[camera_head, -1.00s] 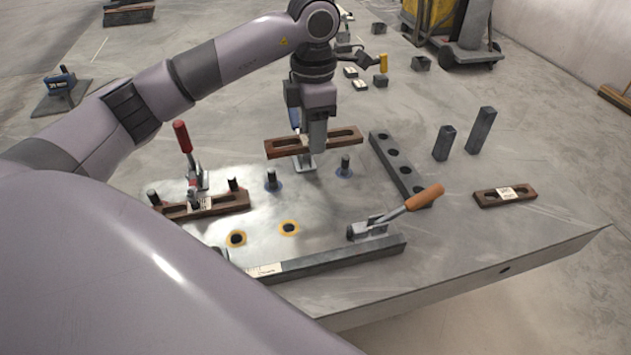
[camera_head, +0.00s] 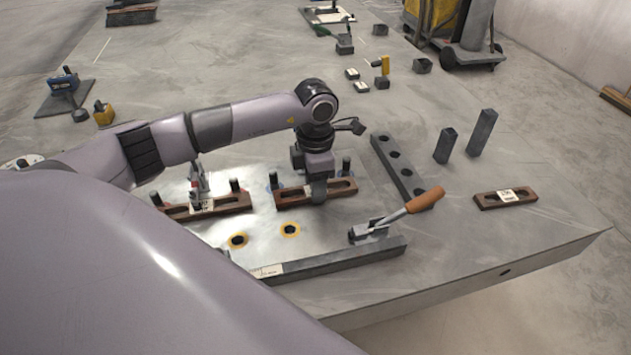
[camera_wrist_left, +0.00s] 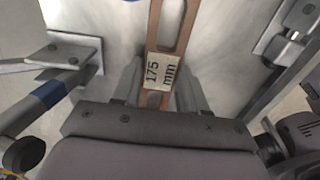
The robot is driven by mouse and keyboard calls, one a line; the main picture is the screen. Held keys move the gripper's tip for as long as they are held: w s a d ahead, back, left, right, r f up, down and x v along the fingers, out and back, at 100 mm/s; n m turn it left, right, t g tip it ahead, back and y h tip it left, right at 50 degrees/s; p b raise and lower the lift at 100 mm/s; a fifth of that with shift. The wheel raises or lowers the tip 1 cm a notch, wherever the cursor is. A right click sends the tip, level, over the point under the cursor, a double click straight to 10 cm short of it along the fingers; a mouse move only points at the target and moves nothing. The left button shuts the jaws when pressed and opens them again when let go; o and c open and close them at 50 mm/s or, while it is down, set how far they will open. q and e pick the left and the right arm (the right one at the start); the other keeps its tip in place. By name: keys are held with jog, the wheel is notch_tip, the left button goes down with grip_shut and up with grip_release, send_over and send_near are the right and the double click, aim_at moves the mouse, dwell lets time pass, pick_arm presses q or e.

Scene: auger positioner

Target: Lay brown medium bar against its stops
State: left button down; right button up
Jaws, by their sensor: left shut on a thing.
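The brown medium bar (camera_head: 340,188) is a slotted bar with a "175 mm" label, which reads clearly in the left wrist view (camera_wrist_left: 168,38). My left gripper (camera_head: 318,196) is shut on it around its middle; its fingers (camera_wrist_left: 158,92) flank the bar by the label. The bar is low over the metal plate (camera_head: 262,228), just in front of two dark stop pins, left (camera_head: 273,181) and right (camera_head: 346,167). I cannot tell whether it touches the pins or rests on the plate. My right gripper is not in view.
Another brown bar (camera_head: 236,202) sits to the left under a toggle clamp (camera_head: 197,183). An orange-handled clamp (camera_head: 424,200) stands front right. A dark drilled rail (camera_head: 400,168) lies right. A third brown bar (camera_head: 490,200) and two upright blocks (camera_head: 445,146) stand farther right.

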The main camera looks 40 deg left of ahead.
pick_arm(q)
jog(key=c, duration=1)
grip_release()
jog(key=shift+f, duration=0.15)
jog(key=shift+c, duration=0.2)
jog(key=o, duration=0.4)
jog(key=shift+o, duration=0.2)
jog(key=shift+r, duration=0.2)
notch_tip(320, 180, up, 12)
jog(key=shift+b, duration=0.45)
